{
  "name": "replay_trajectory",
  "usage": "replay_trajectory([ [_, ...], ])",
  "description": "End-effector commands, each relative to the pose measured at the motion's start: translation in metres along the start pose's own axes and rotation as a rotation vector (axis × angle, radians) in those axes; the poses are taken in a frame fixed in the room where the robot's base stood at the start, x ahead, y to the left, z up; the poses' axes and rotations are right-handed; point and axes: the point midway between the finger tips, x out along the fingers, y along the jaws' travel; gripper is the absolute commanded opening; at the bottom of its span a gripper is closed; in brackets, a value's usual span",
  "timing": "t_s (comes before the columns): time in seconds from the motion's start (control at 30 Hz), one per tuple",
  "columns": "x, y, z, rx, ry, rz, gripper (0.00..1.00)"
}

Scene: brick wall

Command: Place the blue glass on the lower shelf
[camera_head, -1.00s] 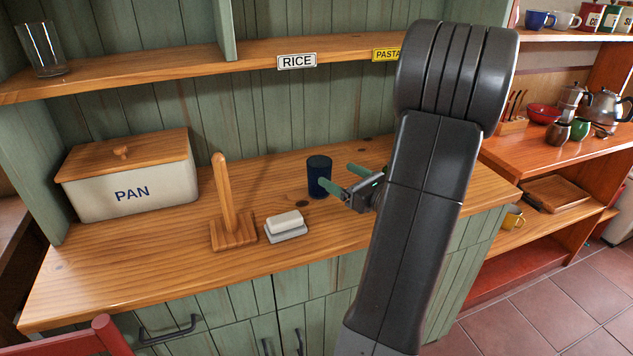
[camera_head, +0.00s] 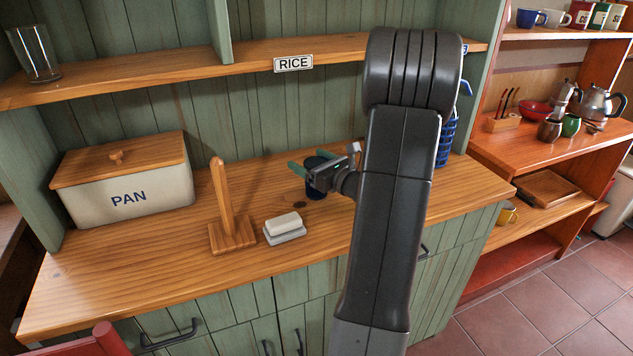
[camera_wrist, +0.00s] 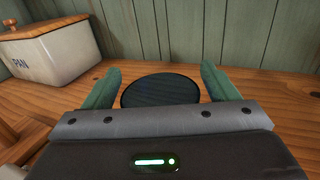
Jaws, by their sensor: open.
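The blue glass (camera_head: 316,190) stands upright on the wooden counter, right of the butter dish, partly hidden by my gripper. My gripper (camera_head: 308,163) is open, with its green fingers at the glass near its top. In the wrist view the dark round top of the glass (camera_wrist: 160,90) lies between the two spread fingers of my gripper (camera_wrist: 160,82), with a gap visible on each side. The lower shelf is hard to single out; a wooden shelf (camera_head: 180,77) with a RICE label runs above the counter.
A clear glass (camera_head: 36,55) stands on the shelf's left end. A PAN bread box (camera_head: 128,198), a wooden roll holder (camera_head: 232,235) and a butter dish (camera_head: 285,237) are on the counter. A blue rack (camera_head: 447,140) stands behind my arm. An orange shelf unit (camera_head: 560,165) is at right.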

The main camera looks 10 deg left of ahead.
Motion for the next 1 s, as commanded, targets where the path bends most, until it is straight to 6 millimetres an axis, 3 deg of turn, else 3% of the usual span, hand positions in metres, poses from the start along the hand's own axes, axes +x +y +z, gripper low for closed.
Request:
replay_trajectory([
  [0.1, 0.0, 0.0, 0.0, 0.0, 0.0, 0.0, 0.81],
  [0.47, -0.001, 0.0, 0.0, 0.0, -0.001, 0.0, 0.1],
  [0.77, -0.001, 0.0, 0.009, -0.002, -0.002, 0.0, 0.09],
  [1.0, -0.001, 0.002, 0.051, -0.005, -0.004, 0.0, 0.09],
])
